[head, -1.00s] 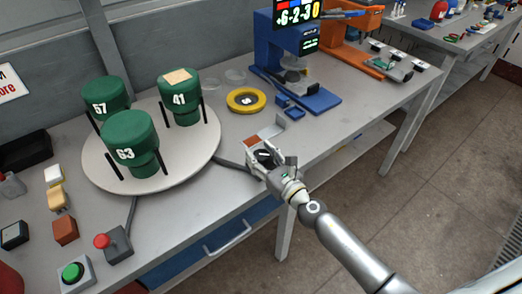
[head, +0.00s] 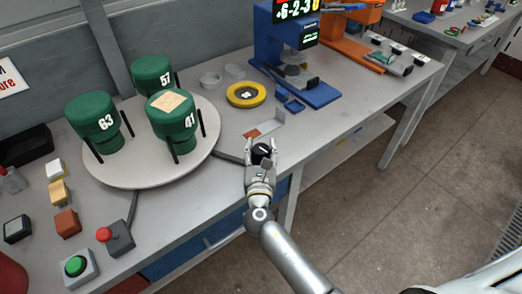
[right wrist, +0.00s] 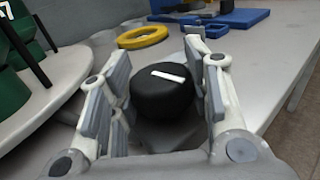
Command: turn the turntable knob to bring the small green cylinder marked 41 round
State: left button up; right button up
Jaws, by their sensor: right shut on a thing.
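The green cylinder marked 41 (head: 174,124), with a tan patch on top, stands upright at the front right of the white turntable (head: 120,175). Green cylinders marked 63 (head: 97,122) and 57 (head: 152,75) stand at its left and back. Black posts rise beside them. My right gripper (head: 262,148) is shut on the black turntable knob (head: 261,152). In the right wrist view the knob (right wrist: 160,98), with a white mark on top, sits between the fingers (right wrist: 163,85). My left gripper is not in view.
A yellow ring (head: 246,95) and a blue machine (head: 318,92) stand behind the knob. The bench front edge runs close to my right arm.

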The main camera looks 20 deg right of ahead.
jog(key=shift+m+g+h+b, duration=0.35)
jog(key=shift+m+h, duration=0.35)
jog(key=shift+h, duration=0.3)
dwell(0.7)
jog(key=o, duration=1)
jog(key=v, duration=1.2)
jog(key=shift+r, duration=0.1)
